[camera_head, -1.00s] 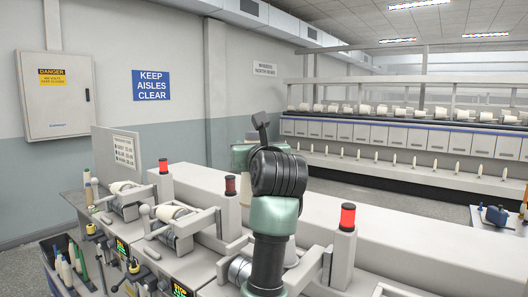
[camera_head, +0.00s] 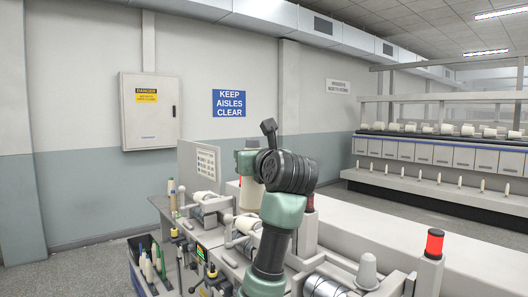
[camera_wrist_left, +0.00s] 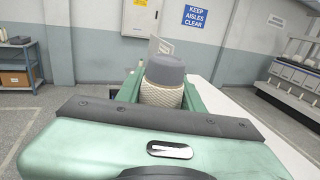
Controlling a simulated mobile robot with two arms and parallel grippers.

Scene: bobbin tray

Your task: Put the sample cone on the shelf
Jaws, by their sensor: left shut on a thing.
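My left gripper (camera_head: 246,163) is shut on the sample cone (camera_head: 251,194), a cream yarn package, and holds it above the machine row. The cone is partly hidden by my wrist in the head view. In the left wrist view the cone (camera_wrist_left: 162,88) stands upright between the green fingers, with a grey cap on top and textured cream yarn below. My right gripper is in neither view.
The winding machine (camera_head: 395,236) runs below and right of my arm, with red lamps (camera_head: 434,244) sticking up. A thin upright panel (camera_head: 207,165) stands at its far end. A grey wall with an electrical cabinet (camera_head: 149,111) is behind. Open floor (camera_wrist_left: 88,110) lies left of the gripper.

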